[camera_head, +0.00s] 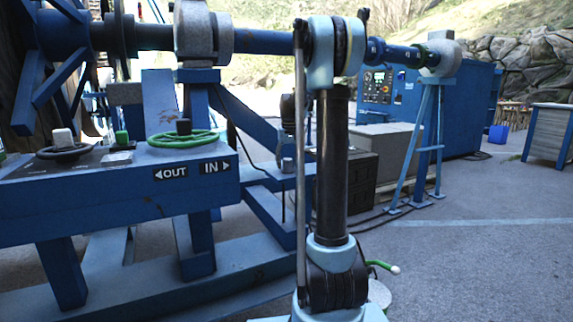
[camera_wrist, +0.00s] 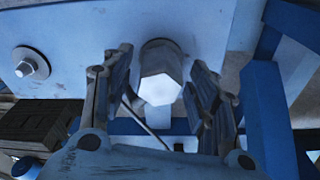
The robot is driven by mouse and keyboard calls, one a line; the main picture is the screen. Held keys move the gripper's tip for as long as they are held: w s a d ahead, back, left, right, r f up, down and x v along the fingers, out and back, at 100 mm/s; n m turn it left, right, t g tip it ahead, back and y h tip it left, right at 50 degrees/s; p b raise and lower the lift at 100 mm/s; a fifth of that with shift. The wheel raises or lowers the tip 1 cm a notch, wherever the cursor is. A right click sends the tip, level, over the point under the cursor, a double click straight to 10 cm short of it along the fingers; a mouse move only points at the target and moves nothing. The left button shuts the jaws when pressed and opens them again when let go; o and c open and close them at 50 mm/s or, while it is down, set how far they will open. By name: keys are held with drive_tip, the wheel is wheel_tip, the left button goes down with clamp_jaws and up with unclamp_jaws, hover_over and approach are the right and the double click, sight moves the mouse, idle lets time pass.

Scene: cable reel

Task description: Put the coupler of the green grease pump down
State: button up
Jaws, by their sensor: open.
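My gripper (camera_wrist: 162,92) is open in the wrist view, one finger on each side of a silver hexagonal fitting (camera_wrist: 160,80) that stands out from a pale blue plate. Gaps show between both fingers and the fitting. I cannot tell whether this fitting is the coupler or a bolt head. A thin dark line (camera_wrist: 131,112), perhaps a hose, runs beside the left finger. In the head view a green lever with a white tip (camera_head: 384,266), perhaps the grease pump's handle, shows low behind my arm. The rest of it is mostly hidden. My gripper is not clearly visible there.
A blue control desk (camera_head: 110,195) with a green handwheel (camera_head: 184,138) and an IN/OUT label stands at the left. A blue shaft (camera_head: 395,52) crosses above, on a blue stand (camera_head: 428,135). Grey boxes (camera_head: 383,150) stand behind my arm. Open paving (camera_head: 480,250) lies at the right.

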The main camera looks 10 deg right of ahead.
sight(289, 160)
drive_tip(key=shift+r, duration=0.15)
wheel_tip(289, 160, up, 12)
drive_tip(key=s, duration=0.2)
drive_tip(key=s+f, duration=0.4)
drive_tip(key=s, duration=0.7)
drive_tip(key=s+f, duration=0.4)
drive_tip(key=s, duration=0.7)
drive_tip(key=s+f, duration=1.9)
drive_tip(key=s, duration=0.1)
drive_tip(key=shift+a+f+t, duration=0.15)
drive_tip(key=shift+t, duration=0.25)
